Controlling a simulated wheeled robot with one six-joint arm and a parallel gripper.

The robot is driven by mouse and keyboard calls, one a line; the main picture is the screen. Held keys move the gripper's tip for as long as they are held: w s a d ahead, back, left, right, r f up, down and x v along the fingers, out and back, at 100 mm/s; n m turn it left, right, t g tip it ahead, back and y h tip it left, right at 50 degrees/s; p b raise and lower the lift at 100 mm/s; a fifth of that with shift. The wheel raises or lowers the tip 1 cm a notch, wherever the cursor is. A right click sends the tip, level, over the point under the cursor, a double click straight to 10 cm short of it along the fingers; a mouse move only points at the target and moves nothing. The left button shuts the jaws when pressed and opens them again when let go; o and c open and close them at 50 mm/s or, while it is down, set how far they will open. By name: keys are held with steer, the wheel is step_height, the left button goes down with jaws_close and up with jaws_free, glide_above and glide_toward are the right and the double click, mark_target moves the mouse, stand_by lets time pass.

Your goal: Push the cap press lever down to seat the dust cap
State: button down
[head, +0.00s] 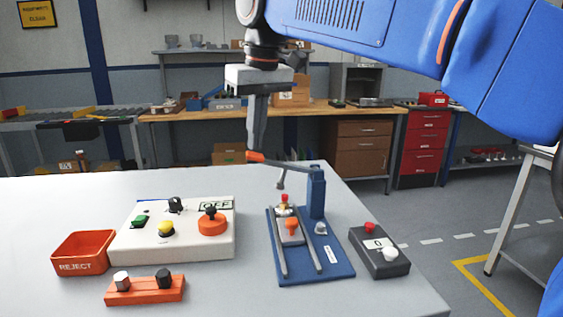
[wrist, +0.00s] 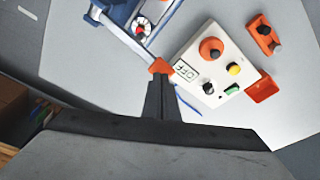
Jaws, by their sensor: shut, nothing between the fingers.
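The cap press (head: 318,200) stands on the table in the head view, with a blue base and post. Its lever (head: 283,162) reaches left from the post top, roughly level, and ends in an orange handle (head: 255,157). A plunger hangs from the lever, apart from the red-topped part (head: 284,203) in the fixture below. My gripper (head: 254,148) is shut and empty, pointing down, its tips at the orange handle. In the wrist view the fingertips (wrist: 159,80) appear right at the orange handle (wrist: 160,66); whether they touch cannot be told.
A white control panel (head: 140,243) with knobs and buttons is left of the press. A red REJECT bin (head: 83,252) and an orange block with two knobs (head: 145,290) are farther left. A dark button box (head: 379,252) is right of the press, near the table edge.

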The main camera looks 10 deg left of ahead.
mark_target(257, 155)
steer(key=shift+f, duration=0.1)
steer(key=shift+f, duration=2.9)
steer(key=shift+r, duration=4.45)
